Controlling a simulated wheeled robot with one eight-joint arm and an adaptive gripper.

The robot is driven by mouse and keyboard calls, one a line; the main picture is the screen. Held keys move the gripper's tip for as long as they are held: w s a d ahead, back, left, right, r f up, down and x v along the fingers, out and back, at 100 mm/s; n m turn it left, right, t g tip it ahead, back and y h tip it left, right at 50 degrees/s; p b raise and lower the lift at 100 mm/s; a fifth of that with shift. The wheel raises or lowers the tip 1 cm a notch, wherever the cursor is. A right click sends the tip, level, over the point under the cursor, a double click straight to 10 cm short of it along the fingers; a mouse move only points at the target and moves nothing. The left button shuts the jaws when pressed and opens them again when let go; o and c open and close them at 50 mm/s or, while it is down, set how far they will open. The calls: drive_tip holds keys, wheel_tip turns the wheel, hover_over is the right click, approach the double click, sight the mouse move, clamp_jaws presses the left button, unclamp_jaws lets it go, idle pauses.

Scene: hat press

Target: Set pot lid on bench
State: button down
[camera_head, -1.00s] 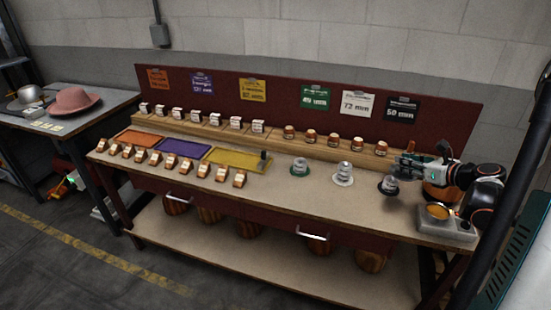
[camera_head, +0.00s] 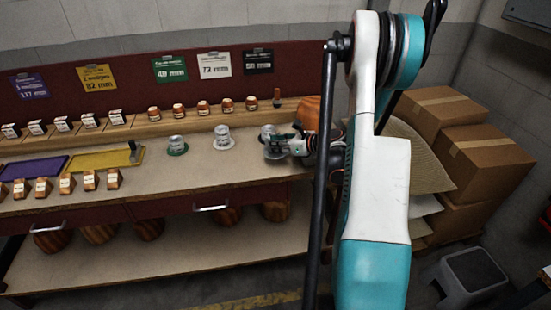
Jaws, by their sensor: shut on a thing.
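My gripper (camera_head: 278,147) is small in the head view, low over the right part of the bench (camera_head: 240,172). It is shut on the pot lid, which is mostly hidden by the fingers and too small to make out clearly. Whether the lid touches the bench top cannot be told. A grey metal item (camera_head: 267,131) stands right beside the fingers, on the far side. The pot on its heater is hidden behind my arm.
Grey metal items stand on a green disc (camera_head: 177,150) and a white disc (camera_head: 222,143) to the left. A large wooden block (camera_head: 309,113) is behind my gripper. Cardboard boxes (camera_head: 445,115) stand at right.

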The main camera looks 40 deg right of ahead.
sight(276, 154)
drive_tip(key=shift+f+b, duration=0.75)
drive_tip(key=shift+f, duration=1.7)
drive_tip(key=shift+f, duration=0.15)
drive_tip(key=c, duration=1.4)
unclamp_jaws()
drive_tip(key=shift+c, duration=0.2)
drive_tip(key=shift+s+r, duration=0.1)
drive_tip(key=shift+r, duration=0.15)
drive_tip(key=p+v, duration=0.3)
drive_tip(key=v, duration=0.8)
drive_tip(key=shift+s, duration=0.4)
